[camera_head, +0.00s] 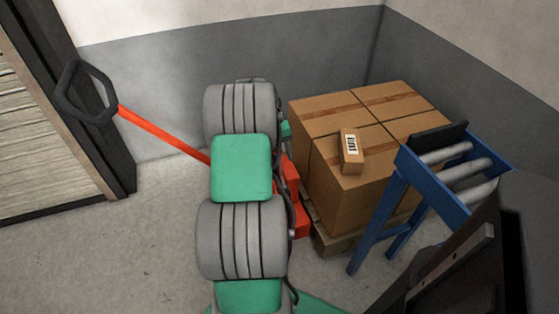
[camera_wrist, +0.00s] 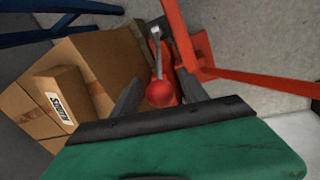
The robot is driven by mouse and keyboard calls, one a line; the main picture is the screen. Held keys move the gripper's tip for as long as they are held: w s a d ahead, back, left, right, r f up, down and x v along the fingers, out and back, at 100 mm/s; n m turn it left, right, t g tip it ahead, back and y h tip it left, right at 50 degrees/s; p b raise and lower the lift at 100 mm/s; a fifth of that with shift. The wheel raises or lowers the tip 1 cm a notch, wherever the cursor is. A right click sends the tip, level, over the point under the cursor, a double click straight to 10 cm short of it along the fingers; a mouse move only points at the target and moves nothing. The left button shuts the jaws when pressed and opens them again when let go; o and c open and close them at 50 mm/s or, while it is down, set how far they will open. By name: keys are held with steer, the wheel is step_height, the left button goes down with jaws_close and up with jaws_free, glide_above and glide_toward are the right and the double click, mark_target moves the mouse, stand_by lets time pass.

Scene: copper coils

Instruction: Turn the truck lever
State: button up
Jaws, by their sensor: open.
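The truck is a red pallet truck (camera_head: 292,185) with a long red handle bar (camera_head: 160,133) that ends in a black loop grip (camera_head: 88,92). My arm hides much of its body in the head view. In the wrist view, a small lever (camera_wrist: 160,93) with a red ball knob and a grey rod stands on the red truck body. My gripper (camera_wrist: 160,80) is open, its two dark fingers on either side of the knob in the picture. I see gaps on both sides and cannot tell the depth between knob and fingertips. The head view does not clearly show the gripper.
Stacked cardboard boxes (camera_head: 340,190) sit on a wooden pallet (camera_head: 335,240), with a small labelled box (camera_head: 351,151) on top. A blue roller stand (camera_head: 400,190) is at right. A door frame (camera_head: 110,165) and grey walls bound the corner. Floor at lower left is clear.

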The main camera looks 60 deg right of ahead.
steer(key=shift+s+d+f, duration=0.1)
steer(key=shift+f, duration=0.45)
jaws_close()
stand_by(1.0)
